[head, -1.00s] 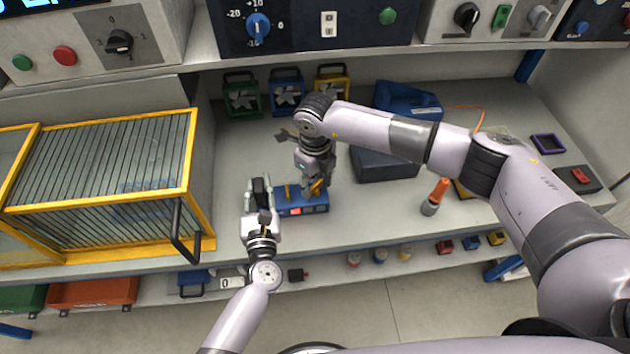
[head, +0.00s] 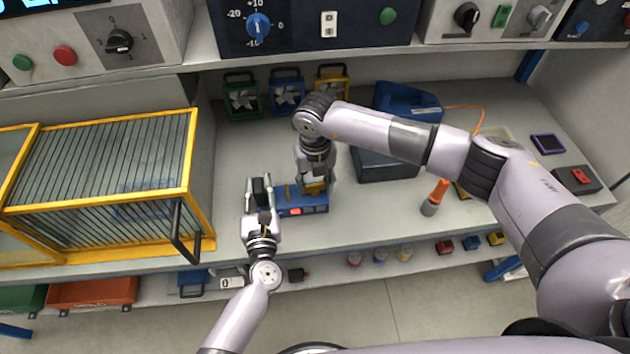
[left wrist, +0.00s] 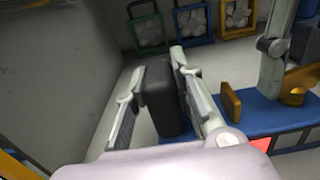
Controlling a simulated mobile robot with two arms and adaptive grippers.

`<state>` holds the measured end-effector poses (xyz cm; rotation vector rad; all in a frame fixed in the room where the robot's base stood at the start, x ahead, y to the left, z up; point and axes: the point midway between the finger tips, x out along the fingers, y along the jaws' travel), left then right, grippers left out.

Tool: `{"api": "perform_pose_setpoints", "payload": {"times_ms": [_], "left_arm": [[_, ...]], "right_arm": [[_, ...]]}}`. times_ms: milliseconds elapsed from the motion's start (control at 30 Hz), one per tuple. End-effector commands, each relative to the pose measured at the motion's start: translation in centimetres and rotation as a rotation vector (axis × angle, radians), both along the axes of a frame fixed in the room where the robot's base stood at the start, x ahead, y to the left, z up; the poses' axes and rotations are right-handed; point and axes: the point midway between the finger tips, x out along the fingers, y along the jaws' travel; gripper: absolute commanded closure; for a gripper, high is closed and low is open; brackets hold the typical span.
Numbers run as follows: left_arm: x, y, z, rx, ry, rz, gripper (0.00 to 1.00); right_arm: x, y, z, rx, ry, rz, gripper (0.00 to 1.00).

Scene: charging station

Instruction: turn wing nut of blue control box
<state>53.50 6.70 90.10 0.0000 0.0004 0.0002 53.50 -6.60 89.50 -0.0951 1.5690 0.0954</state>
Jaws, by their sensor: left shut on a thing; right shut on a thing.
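The blue control box (head: 301,207) lies on the bench, with a red patch on its front. A yellow wing nut (head: 317,189) is at its right part; a second yellow piece (left wrist: 232,102) stands further left on the box top. My right gripper (head: 316,186) comes down from above and is shut on the right wing nut, hiding much of it. My left gripper (head: 261,190) is beside the box's left end, shut on a black block (left wrist: 164,98) that sits between its fingers. How this block joins the box cannot be told.
A yellow-framed cage (head: 110,185) stands to the left. Three small fans, green (head: 241,95), blue (head: 287,91) and yellow (head: 331,84), stand behind. A dark blue case (head: 385,165) and an orange-handled tool (head: 435,196) are to the right.

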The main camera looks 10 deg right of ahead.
Motion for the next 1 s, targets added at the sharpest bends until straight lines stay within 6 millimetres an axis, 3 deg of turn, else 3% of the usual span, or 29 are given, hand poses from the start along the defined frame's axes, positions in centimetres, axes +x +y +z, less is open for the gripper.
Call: {"api": "perform_pose_setpoints", "payload": {"times_ms": [367, 400, 700, 1000], "left_arm": [[-0.03, -0.02, -0.05, 0.001, 0.001, -0.001, 1.00], [-0.03, -0.02, -0.05, 0.001, 0.001, -0.001, 1.00], [-0.03, -0.02, -0.05, 0.000, 0.001, -0.001, 1.00], [-0.03, -0.02, -0.06, 0.001, 0.001, -0.001, 1.00]], "right_arm": [[0.08, -0.02, 0.05, 0.000, -0.002, -0.005, 0.85], [0.08, -0.02, 0.05, 0.000, -0.002, -0.005, 0.57], [0.03, -0.02, 0.02, 0.000, -0.001, -0.004, 0.37], [0.01, 0.00, 0.09, 0.000, 0.000, -0.003, 0.37]]}}
